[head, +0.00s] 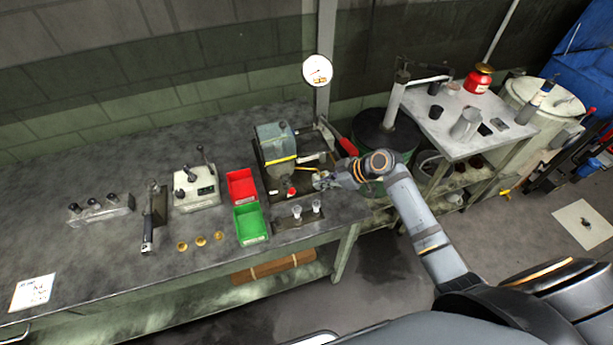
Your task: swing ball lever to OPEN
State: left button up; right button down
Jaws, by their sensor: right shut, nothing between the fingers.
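A grey-green machine (274,143) with a yellow stripe stands on the bench. A lever with a red grip (347,147) sticks out to its right, and a small red knob (291,192) sits low at its front. I cannot tell which of these is the ball lever, and no OPEN marking is readable. My right gripper (320,181) is shut and empty, low beside the machine's right front, right of the red knob. The view is too small to tell whether it touches anything. My left gripper is out of view.
A red bin (242,186) and a green bin (250,224) stand left of the machine. A grey box with ball-tipped levers (196,189) is further left. A small stand with two clear cups (297,218) is in front. A round gauge (317,70) hangs behind. A black drum (386,130) stands right.

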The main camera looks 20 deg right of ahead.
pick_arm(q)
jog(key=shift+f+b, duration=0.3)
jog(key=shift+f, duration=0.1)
pick_arm(e)
jog(key=shift+s+d, duration=0.25)
jog(key=shift+d, duration=0.65)
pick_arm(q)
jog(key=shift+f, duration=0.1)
pick_arm(e)
jog(key=shift+d, duration=0.2)
